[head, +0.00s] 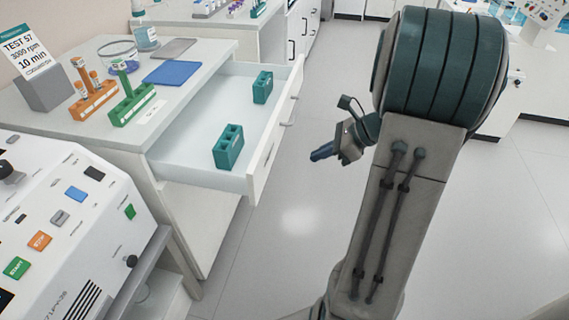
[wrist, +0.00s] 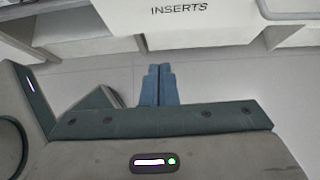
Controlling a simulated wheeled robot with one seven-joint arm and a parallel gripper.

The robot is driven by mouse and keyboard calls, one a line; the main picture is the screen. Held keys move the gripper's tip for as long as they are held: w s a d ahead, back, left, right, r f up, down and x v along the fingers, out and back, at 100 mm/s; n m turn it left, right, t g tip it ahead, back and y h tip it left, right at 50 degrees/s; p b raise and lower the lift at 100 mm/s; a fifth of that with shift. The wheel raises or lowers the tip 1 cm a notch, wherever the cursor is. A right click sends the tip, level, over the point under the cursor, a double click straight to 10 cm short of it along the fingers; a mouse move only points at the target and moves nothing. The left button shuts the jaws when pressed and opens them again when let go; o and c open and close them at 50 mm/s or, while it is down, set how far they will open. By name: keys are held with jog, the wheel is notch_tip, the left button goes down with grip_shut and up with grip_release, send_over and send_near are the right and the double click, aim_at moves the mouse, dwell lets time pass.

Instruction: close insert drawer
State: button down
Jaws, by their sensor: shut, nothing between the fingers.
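The insert drawer (head: 190,168) is pulled out from the white cabinet in the head view. Two teal insert blocks lie in it, one near (head: 228,147) and one farther back (head: 263,87). Its front carries a handle (head: 289,111). In the wrist view the drawer front (wrist: 180,22) bears the word INSERTS at the top. My gripper (head: 322,153) is to the right of the drawer front, apart from it, over the floor. Its blue fingers, also in the wrist view (wrist: 158,82), are shut together and empty.
The cabinet top (head: 205,52) holds an orange rack (head: 93,98), a green rack (head: 132,105), a blue mat (head: 173,73) and a sign (head: 35,60). A white machine with buttons (head: 60,225) stands at the lower left. The floor (head: 300,230) between drawer and arm is clear.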

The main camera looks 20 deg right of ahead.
jog(key=b, duration=0.2)
send_near(266, 170)
notch_tip(266, 170, down, 4)
jog(key=w+a, duration=0.1)
jog(key=a, duration=0.2)
jog(key=shift+w, duration=0.4)
jog(key=shift+w+a, duration=0.3)
jog(key=shift+a, duration=0.05)
